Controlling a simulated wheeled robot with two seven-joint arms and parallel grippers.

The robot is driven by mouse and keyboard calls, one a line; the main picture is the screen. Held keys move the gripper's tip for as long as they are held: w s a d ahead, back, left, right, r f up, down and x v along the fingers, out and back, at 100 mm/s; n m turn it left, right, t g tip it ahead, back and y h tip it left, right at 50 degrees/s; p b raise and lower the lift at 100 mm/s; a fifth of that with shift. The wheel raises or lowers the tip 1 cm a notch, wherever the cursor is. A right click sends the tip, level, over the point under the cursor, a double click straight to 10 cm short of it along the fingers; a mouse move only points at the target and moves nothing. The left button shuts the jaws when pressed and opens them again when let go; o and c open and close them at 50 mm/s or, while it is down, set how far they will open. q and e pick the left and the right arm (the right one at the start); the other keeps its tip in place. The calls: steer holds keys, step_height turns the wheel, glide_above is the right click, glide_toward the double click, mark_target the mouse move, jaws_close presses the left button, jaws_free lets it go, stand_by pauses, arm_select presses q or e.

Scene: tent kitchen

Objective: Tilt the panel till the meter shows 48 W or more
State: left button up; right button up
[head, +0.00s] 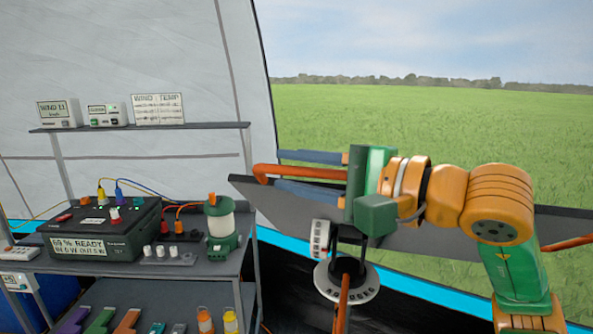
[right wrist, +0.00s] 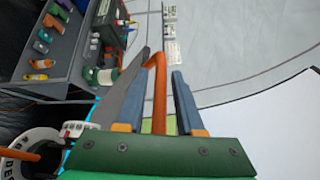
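The dark grey panel (head: 285,208) stands tilted on a stand in front of the tent opening, partly hidden by my right arm. An orange handle bar (head: 300,172) runs along its near left edge. My right gripper (head: 312,174) is open, with one blue finger on each side of the bar. In the right wrist view the bar (right wrist: 157,95) passes between the spread fingers, with a gap visible. My left gripper is out of view.
A round white scale (head: 346,280) sits on the stand below the panel, beside a white marked drum (head: 320,240). A green lantern (head: 221,228) and the power box (head: 100,228) stand on the shelf at left. Small displays (head: 107,115) line the upper shelf.

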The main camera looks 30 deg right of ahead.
steer(key=shift+o, duration=0.3)
steer(key=shift+s+f, duration=0.1)
steer(key=b+v, duration=0.2)
steer(key=v, duration=0.4)
steer(key=shift+s+d+b, duration=0.1)
steer(key=shift+b, duration=0.3)
steer(key=shift+s, duration=0.3)
